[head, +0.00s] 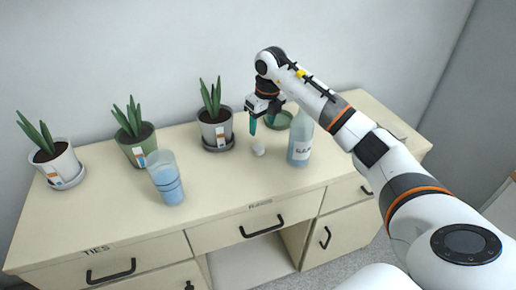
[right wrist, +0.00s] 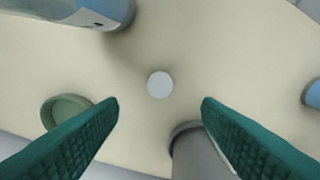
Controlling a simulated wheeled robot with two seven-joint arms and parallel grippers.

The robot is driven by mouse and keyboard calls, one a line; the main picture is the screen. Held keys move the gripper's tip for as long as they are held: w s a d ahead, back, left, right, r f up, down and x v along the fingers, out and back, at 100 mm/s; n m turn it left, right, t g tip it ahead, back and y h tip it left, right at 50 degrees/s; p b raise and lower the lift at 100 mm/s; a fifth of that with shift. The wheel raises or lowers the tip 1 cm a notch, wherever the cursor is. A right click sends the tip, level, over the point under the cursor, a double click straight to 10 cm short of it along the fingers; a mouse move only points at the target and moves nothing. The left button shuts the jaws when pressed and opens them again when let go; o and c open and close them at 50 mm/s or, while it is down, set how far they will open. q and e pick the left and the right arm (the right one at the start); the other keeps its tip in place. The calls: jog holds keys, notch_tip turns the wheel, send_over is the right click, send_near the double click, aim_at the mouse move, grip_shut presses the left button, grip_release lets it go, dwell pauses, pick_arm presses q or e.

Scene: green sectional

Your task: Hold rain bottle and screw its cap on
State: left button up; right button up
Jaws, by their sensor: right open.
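The rain bottle (head: 300,140), clear and pale blue with a label, stands upright on the cabinet top. Part of it shows at the top left of the right wrist view (right wrist: 88,12). The white round cap (head: 258,150) lies on the cabinet top to the left of the bottle, and it shows near the middle of the right wrist view (right wrist: 160,85). My right gripper (head: 261,124) is open and empty, above and behind the cap. In the right wrist view its two green fingers (right wrist: 160,104) stand wide apart on either side of the cap, not touching it. My left gripper is not in view.
Potted plants in white (head: 62,168), green (head: 140,150) and grey (head: 215,132) pots stand along the wall. A blue-filled glass (head: 167,185) stands front left.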

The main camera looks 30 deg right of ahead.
send_over(258, 147)
jog(key=s, duration=0.1)
jog(key=shift+s+d+f, duration=0.1)
jog(key=shift+s+f, duration=0.05)
jog(key=shift+f, duration=2.05)
jog(key=shift+f, duration=0.1)
jog(key=f, duration=0.1)
jog(key=f+p, duration=0.1)
jog(key=f, duration=0.1)
jog(key=w+f, duration=0.1)
jog(key=f, duration=0.1)
jog(key=shift+s, duration=0.1)
jog(key=c, duration=1.1)
